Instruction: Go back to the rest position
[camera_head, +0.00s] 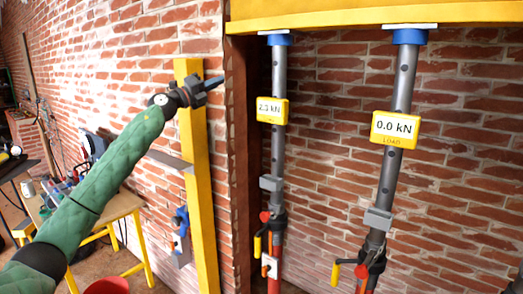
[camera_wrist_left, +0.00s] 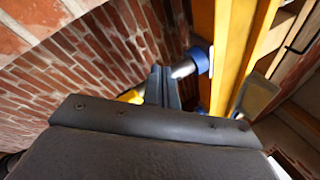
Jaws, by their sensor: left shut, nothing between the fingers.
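My left arm, in a green sleeve, reaches up from the lower left in the head view. My left gripper (camera_head: 212,83) is in front of the yellow upright post (camera_head: 199,190), shut and empty. In the left wrist view the closed fingers (camera_wrist_left: 162,85) show above the dark gripper body. The fingers overlap the props and the yellow beam there; I cannot tell the distance, and no contact is clear. My right gripper is not in view.
Two grey props stand under the yellow beam (camera_head: 370,14). The left display (camera_head: 271,110) reads about 2.1 kN, the right one (camera_head: 395,129) 0.0 kN. A wooden workbench (camera_head: 112,211) with tools stands at left by the brick wall (camera_head: 130,50).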

